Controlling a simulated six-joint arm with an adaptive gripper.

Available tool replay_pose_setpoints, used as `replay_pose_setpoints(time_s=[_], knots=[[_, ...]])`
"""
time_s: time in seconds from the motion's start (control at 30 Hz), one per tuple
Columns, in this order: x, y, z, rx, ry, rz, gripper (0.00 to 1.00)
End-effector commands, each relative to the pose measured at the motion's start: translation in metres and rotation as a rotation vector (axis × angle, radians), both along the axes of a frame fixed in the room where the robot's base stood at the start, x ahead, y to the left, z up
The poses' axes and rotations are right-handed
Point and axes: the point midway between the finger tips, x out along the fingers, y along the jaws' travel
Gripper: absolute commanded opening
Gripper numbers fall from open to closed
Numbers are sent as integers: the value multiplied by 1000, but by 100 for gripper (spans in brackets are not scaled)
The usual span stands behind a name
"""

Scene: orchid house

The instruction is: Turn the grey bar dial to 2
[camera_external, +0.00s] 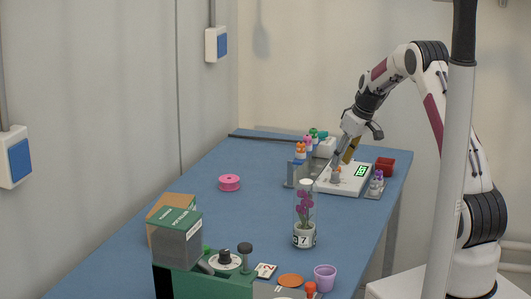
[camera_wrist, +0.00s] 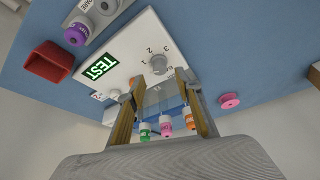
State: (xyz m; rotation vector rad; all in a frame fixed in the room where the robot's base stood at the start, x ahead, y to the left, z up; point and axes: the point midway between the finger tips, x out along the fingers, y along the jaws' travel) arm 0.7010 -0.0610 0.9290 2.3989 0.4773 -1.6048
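A white control box (camera_external: 345,186) stands at the far end of the blue table, with a green TEST display (camera_external: 361,171). In the wrist view the box (camera_wrist: 125,50) carries a grey dial (camera_wrist: 159,64) with the numbers 1, 2 and 3 printed around it. Which number the dial points to is too small to tell. My gripper (camera_wrist: 164,88) is open, its two fingers apart and nothing visible between them. In the external view my gripper (camera_external: 341,158) hangs tilted just above the box, near the dial. I cannot tell whether a finger touches the box.
Several colour-capped vials (camera_external: 300,151) stand behind the box. A flower tube (camera_external: 304,215), pink spool (camera_external: 229,182) and green unit (camera_external: 180,280) stand nearer.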

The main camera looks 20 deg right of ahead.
Motion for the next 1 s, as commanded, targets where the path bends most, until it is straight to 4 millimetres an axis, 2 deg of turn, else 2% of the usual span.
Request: replay_pose_setpoints(time_s=[0.2,0.4,0.83,0.87,0.9,1.0], knots=[[9,4,-23,0,0,0,34],[14,6,-37,0,0,1,34],[16,7,-42,-1,-1,1,34],[16,7,-42,-1,-1,1,32],[16,7,-42,-1,-1,1,21],[16,7,-42,-1,-1,1,0]])
